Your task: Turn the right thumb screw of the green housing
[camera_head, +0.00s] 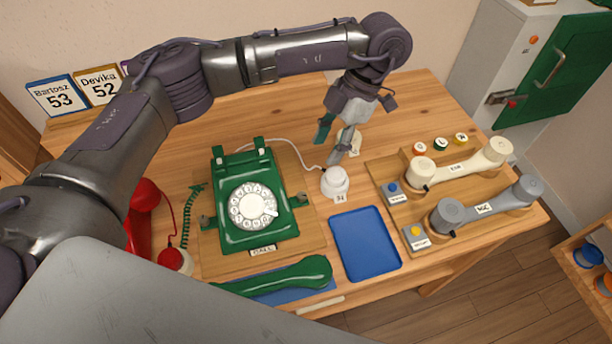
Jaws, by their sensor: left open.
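The green housing (231,176) of a dial phone sits on a wooden board (306,238), with a white rotary dial (253,205) on its front. Its right thumb screw (301,200) is a small dark metal piece at the right side of the housing. A similar left thumb screw (207,222) is on the other side. My left gripper (329,149) reaches over from the left and points down, above and behind the right thumb screw, apart from it. Its fingers are spread, with nothing seen between them. My right gripper is not in view.
A white round piece (335,183) with a cord stands near the gripper; another pale piece (354,142) is partly hidden behind the fingers. A blue tray (365,244) and green handset (290,276) lie in front. Cream (465,165) and grey (490,205) handsets rest at right.

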